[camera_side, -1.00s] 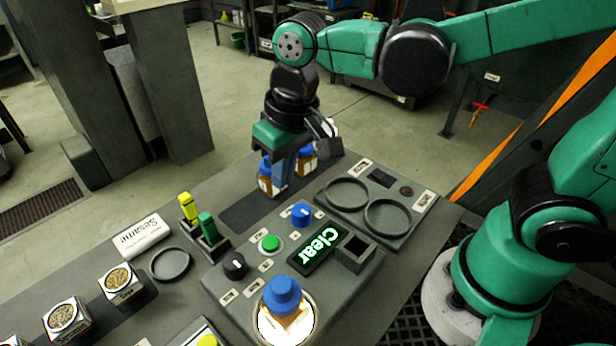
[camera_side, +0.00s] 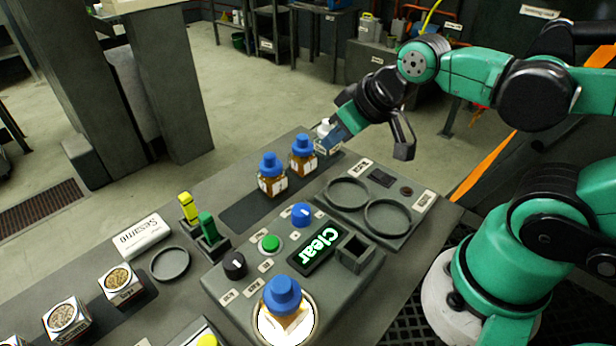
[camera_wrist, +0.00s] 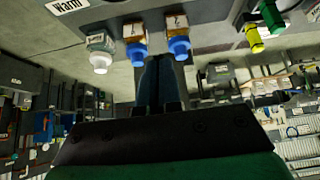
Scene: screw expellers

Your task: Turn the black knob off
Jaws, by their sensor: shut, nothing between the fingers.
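The black knob (camera_side: 234,264) sits on the left of the grey control panel (camera_side: 225,287), with a light mark on its face. A blue knob (camera_side: 302,213) and a green button (camera_side: 270,243) are on the same panel. The screen (camera_side: 318,247) reads "Clear". My gripper (camera_side: 336,136) is tilted above the far end of the table, well apart from the black knob. Its blue fingers, also in the wrist view (camera_wrist: 160,78), are shut and empty. The black knob is not visible in the wrist view.
Two blue-capped bottles (camera_side: 271,180) (camera_side: 302,160) stand on the dark strip, with a white-capped bottle (camera_wrist: 100,48) beyond. Another blue-capped bottle (camera_side: 283,295) stands on the lit round plate. Space above the panel is clear.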

